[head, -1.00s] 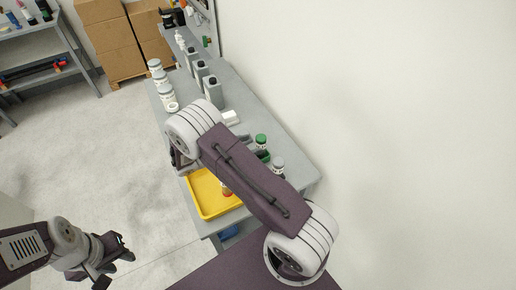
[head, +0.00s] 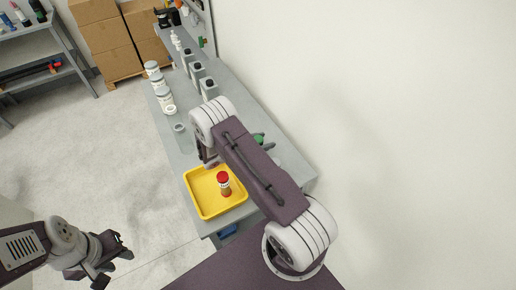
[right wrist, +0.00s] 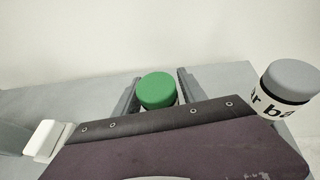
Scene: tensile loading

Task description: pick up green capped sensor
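The green capped sensor (right wrist: 157,92) stands upright on the grey bench in the right wrist view. Its green cap (head: 259,138) also shows in the head view, just right of my right arm. My right gripper (right wrist: 159,88) has one finger on each side of the sensor, with the cap showing between them. The fingers look open, and whether they touch its sides is unclear. The sensor's lower body is hidden behind my gripper's housing. My left gripper (head: 115,262) is open and empty over the floor at lower left.
A grey-capped labelled bottle (right wrist: 289,86) stands close to the right of my right gripper. A yellow tray (head: 200,207) holds a red-capped bottle (head: 224,184). White jars (head: 158,84) and grey bottles (head: 208,88) stand farther back. A wall (head: 400,110) rises beyond the bench.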

